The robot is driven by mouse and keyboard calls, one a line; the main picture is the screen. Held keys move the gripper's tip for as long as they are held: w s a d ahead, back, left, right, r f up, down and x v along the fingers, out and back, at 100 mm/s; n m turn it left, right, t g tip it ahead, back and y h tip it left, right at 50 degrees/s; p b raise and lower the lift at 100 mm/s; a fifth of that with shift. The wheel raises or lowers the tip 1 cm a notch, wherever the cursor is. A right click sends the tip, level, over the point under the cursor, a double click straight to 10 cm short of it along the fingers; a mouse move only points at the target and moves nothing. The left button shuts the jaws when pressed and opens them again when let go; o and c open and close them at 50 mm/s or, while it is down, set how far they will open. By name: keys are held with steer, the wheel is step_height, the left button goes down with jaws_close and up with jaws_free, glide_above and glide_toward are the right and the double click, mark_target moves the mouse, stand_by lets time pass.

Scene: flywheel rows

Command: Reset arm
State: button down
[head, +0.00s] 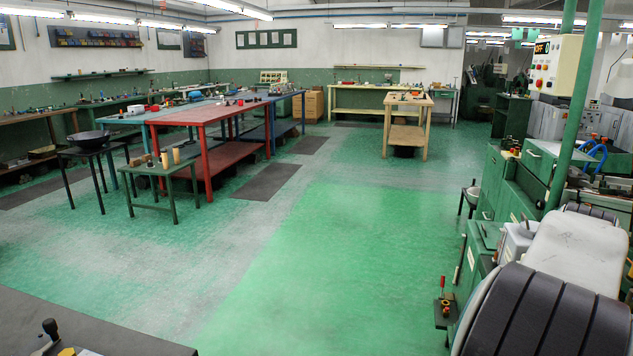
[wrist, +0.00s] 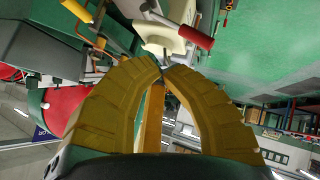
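My gripper (wrist: 163,67) shows in the wrist view as two ridged yellow fingers that curve in from both sides and meet at their tips. Nothing is seen gripped at the tips. A yellow bar (wrist: 152,118) shows through the gap between the fingers; I cannot tell what it belongs to. A red-handled lever (wrist: 187,27) and a cream-coloured machine part (wrist: 150,30) show beyond the fingertips. The wrist view is strongly tilted. My arm and gripper do not show in the head view.
In the head view, a green machine with a dark ribbed cover (head: 545,312) stands close at right. A red workbench (head: 222,112), a small green table (head: 160,175) and a wooden table (head: 408,104) stand farther off. The green floor (head: 330,260) between is clear.

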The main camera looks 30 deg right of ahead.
steer(key=w+a+f+n+t+y, duration=0.1)
steer(key=w+a+f+y, duration=0.1)
steer(key=w+a, duration=0.45)
steer(key=w+a+f+n+y, duration=0.1)
steer(key=w+a+f, duration=0.15)
steer(key=a, duration=0.65)
steer(key=w+a+f+n+t+y, duration=0.1)
steer(key=w+a+f+y, duration=0.1)
steer(key=w+a, duration=0.45)
steer(key=s+a+f+n+g+y, duration=0.1)
steer(key=s+a+f, duration=0.25)
steer(key=a, duration=0.55)
steer(key=s+a+f+n+y, duration=0.2)
steer(key=s+a, duration=0.2)
steer(key=a, duration=0.4)
steer(key=s+a+f+n+g+y, duration=0.1)
steer(key=s+a+f, duration=0.25)
steer(key=a, duration=0.55)
step_height(320, 180, up, 15)
steer(key=p, duration=1.3)
steer(key=shift+d+t, duration=0.2)
steer(key=shift+t, duration=0.1)
steer(key=shift+s, duration=0.1)
